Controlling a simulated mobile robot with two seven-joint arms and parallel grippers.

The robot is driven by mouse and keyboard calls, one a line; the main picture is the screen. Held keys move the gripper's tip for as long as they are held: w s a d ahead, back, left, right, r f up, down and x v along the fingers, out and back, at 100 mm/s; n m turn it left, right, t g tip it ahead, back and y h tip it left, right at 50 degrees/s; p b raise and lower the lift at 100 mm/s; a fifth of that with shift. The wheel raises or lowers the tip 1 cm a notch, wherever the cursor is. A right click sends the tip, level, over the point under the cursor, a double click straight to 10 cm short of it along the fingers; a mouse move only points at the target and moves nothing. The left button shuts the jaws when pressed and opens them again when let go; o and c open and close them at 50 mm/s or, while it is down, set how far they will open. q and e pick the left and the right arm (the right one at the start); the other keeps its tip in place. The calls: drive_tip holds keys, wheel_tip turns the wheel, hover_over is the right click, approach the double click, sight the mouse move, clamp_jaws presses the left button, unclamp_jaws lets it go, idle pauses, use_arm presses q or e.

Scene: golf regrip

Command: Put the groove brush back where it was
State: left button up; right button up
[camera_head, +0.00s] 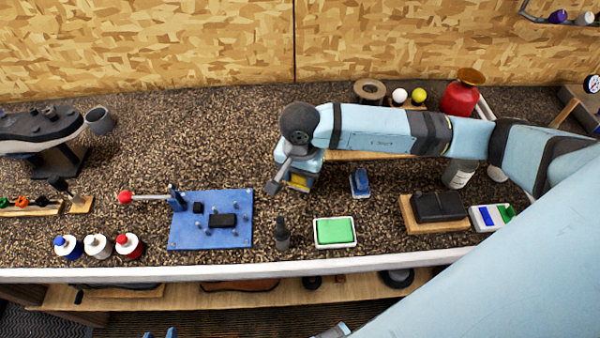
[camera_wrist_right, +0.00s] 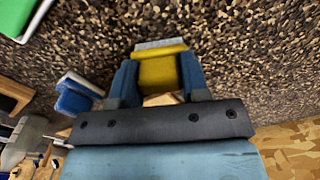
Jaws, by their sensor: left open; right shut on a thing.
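My right gripper (camera_head: 301,176) is shut on a yellow block-shaped brush (camera_wrist_right: 160,68) with a pale grey edge, likely the groove brush. In the head view the yellow brush (camera_head: 299,183) shows just below the fingers, over the middle of the counter. I cannot tell whether it touches the counter. A blue brush-like thing (camera_head: 360,182) stands to its right and also shows in the right wrist view (camera_wrist_right: 74,98). A wooden strip (camera_head: 368,155) lies behind, partly hidden by my right arm. My left gripper (camera_head: 160,333) is open; only its fingertips show at the bottom edge.
A blue board with pegs (camera_head: 212,232), a dark small bottle (camera_head: 282,236) and a green pad in a white tray (camera_head: 335,232) lie in front. A dark case on wood (camera_head: 437,208) is at right. Several capped bottles (camera_head: 97,246) stand front left.

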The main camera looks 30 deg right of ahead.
drive_tip(key=shift+f, duration=0.2)
drive_tip(key=o, duration=0.9)
drive_tip(key=shift+r, duration=0.1)
drive_tip(key=shift+r, duration=0.15)
wheel_tip(320, 180, up, 12)
drive_tip(key=shift+b, duration=0.95)
drive_tip(key=shift+s, duration=0.15)
